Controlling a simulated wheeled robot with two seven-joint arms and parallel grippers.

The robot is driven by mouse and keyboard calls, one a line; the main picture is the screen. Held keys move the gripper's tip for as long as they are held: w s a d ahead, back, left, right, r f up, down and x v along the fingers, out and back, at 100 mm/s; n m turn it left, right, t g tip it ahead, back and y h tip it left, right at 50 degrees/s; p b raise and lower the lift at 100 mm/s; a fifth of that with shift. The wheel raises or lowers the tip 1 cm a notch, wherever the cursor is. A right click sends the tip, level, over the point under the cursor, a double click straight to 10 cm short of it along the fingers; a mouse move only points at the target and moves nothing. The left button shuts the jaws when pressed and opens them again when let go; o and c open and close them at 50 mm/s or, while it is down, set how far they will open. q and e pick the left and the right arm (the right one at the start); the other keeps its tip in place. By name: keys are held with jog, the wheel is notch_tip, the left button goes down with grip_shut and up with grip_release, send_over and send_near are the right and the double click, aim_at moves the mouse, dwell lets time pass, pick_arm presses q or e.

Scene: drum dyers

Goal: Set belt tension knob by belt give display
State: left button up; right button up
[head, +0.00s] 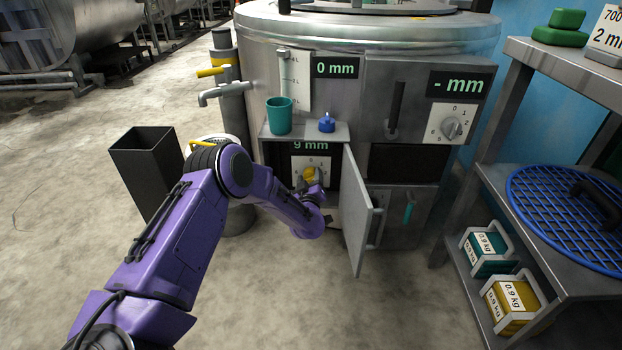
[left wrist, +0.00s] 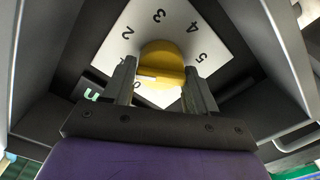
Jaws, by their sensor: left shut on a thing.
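The yellow knob (head: 309,174) sits on a white numbered dial plate (head: 322,163) inside the open compartment on the drum's front. It also shows in the left wrist view (left wrist: 165,62), with the dial (left wrist: 205,28) numbered around it. My left gripper (left wrist: 159,70) is shut on the knob, one finger on each side. In the head view my left gripper (head: 314,188) reaches into the compartment and hides part of the dial. The green display (head: 311,146) above the knob reads 9 mm, its top edge cut by the ledge. I cannot tell which number the knob points at. My right gripper is not in view.
The compartment door (head: 358,210) stands open just right of my left arm. A teal cup (head: 280,116) and a blue knob-like item (head: 327,123) are on the ledge above. Another display (head: 337,68) reads 0 mm. A shelf sign (head: 608,30) partly shows 2 mm.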

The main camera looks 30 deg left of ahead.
pick_arm(q)
jog(key=shift+d+n, duration=0.15)
jog(key=shift+n, duration=0.95)
jog(key=o, duration=1)
jog(key=shift+w+d, duration=0.1)
jog(key=shift+w, duration=0.05)
jog(key=shift+c, duration=0.2)
